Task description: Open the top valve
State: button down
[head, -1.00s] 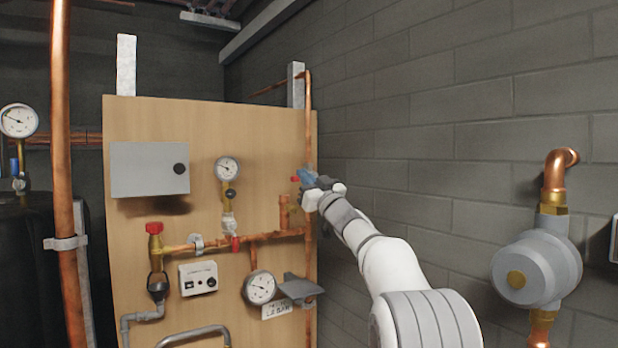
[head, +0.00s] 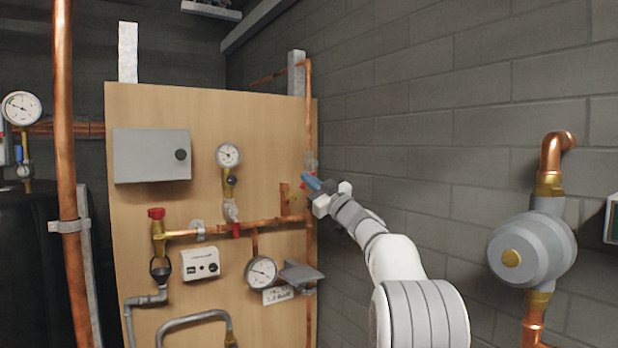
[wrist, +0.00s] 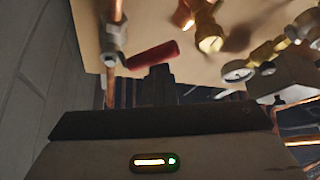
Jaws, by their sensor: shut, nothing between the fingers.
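The top valve sits on the thin copper pipe at the panel's right edge; its grey body (head: 310,160) shows just above my gripper. In the wrist view the valve body (wrist: 115,58) is at upper left. Its red lever (wrist: 151,54) sticks out from the pipe to the right, tilted slightly upward. In the wrist view the shut, dark fingers (wrist: 158,74) are just below the lever's outer part. I cannot tell whether they touch it.
The wooden panel (head: 265,125) carries a grey box (head: 152,155), gauges (head: 228,155), a horizontal copper pipe (head: 265,226) and a red-capped valve (head: 157,226). A grey block wall (head: 430,130) runs along the right, with a round grey pipe fitting (head: 532,250) nearer to me.

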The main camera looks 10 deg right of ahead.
jog(key=shift+w+d+f, duration=0.2)
jog(key=shift+d+f, duration=0.15)
jog(key=shift+d, duration=0.25)
jog(key=shift+w+d+f, duration=0.25)
jog(key=shift+d+f, duration=0.1)
jog(key=shift+d, duration=0.25)
jog(key=shift+w+d+f, duration=0.2)
jog(key=shift+d+f, duration=0.15)
jog(key=shift+d, duration=0.4)
jog(key=s+d+b, duration=0.3)
jog(key=s+b, duration=0.2)
jog(key=s, duration=0.3)
jog(key=shift+s+d, duration=0.2)
jog(key=shift+s, duration=0.15)
jog(key=shift+r, duration=0.15)
